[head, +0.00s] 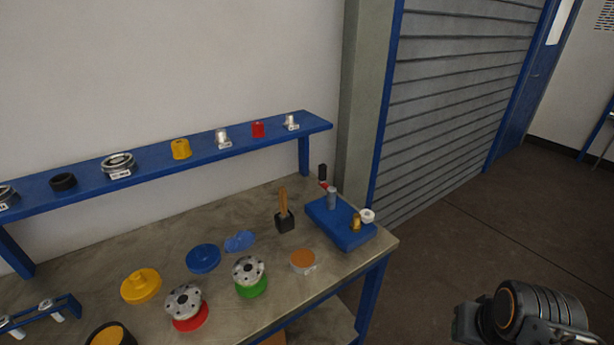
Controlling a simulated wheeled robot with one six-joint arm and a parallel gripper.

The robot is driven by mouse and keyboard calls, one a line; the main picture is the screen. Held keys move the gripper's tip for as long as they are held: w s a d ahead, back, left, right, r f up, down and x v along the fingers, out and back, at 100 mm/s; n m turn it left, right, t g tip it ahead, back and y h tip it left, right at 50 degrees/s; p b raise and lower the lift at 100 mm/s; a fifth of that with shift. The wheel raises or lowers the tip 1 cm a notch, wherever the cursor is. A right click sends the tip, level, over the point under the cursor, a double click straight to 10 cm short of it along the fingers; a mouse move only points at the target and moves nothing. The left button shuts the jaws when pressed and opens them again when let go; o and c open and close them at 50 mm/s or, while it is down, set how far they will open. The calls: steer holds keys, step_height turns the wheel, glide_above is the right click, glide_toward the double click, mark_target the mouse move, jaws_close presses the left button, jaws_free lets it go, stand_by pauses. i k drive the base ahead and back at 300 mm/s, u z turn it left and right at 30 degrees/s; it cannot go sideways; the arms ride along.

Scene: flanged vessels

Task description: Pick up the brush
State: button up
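The brush (283,199) stands nearly upright on the workbench, towards its right end. Its wooden handle points up, and its lower end meets a dark block or cup (285,222); I cannot tell whether this is a holder or the brush's own head. Part of my arm shows at the bottom right, over the floor and well apart from the bench and the brush. My gripper's fingers cannot be made out there.
A blue block (340,226) with upright fittings stands just right of the brush. Blue rag (240,241), blue disc (203,258), flanged parts on green (250,289) and red (190,322) discs, and orange-topped disc (303,261) lie nearby. A blue shelf (85,186) runs behind.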

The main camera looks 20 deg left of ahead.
mark_target(282, 191)
steer(key=i, duration=0.85)
steer(key=u, duration=3.2)
